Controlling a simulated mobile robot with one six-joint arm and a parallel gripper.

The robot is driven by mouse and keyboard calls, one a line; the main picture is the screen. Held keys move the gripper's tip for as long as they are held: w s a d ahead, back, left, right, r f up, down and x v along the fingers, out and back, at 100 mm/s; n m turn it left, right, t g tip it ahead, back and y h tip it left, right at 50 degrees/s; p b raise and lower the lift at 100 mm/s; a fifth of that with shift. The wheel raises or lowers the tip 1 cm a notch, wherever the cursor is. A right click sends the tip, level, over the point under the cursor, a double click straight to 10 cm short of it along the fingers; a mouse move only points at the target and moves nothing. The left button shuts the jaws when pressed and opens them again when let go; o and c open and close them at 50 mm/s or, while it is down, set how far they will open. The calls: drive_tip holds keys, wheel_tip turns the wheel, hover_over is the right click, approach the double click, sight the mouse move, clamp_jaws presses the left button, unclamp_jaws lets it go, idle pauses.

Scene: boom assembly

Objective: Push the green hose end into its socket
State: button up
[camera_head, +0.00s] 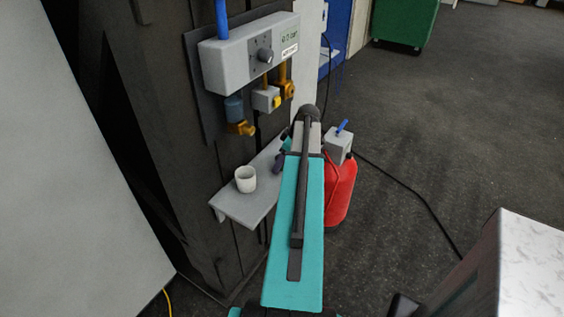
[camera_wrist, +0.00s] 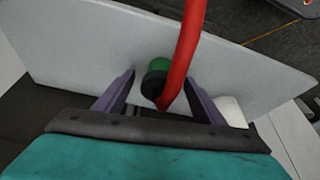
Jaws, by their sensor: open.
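The green hose end (camera_wrist: 157,66), with a black collar, shows in the wrist view between the two purple-grey fingers of my gripper (camera_wrist: 160,78). The fingers are open, with a gap on both sides of it. A red hose (camera_wrist: 189,45) runs down in front of the hose end and curves to its black collar. The hose end appears against the grey shelf (camera_wrist: 75,40); I cannot tell whether it touches it. In the head view my arm mostly hides my gripper, and only a dark purplish part (camera_head: 279,161) shows beside the shelf. I cannot identify the socket.
A grey wall unit (camera_head: 222,68) with a knob has brass and blue-grey fittings (camera_head: 235,109) below it. A white cup (camera_head: 245,180) stands on the shelf, close right of my gripper in the wrist view. A red canister (camera_head: 341,190) stands beyond my arm. Floor at right is mostly open.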

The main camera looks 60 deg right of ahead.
drive_tip(key=shift+c, duration=0.5)
drive_tip(key=c, duration=1)
drive_tip(key=shift+r, duration=0.15)
drive_tip(key=shift+r+b, duration=0.55)
drive_tip(key=shift+r, duration=0.5)
drive_tip(key=s+r+b, duration=0.1)
drive_tip(key=s, duration=0.4)
drive_tip(key=s+d+b, duration=0.1)
drive_tip(key=s, duration=0.4)
drive_tip(key=s+r+b, duration=0.1)
drive_tip(key=s+b, duration=0.1)
drive_tip(key=s, duration=0.4)
drive_tip(key=shift+d+r, duration=0.15)
drive_tip(key=shift+r, duration=0.2)
drive_tip(key=shift+w, duration=0.1)
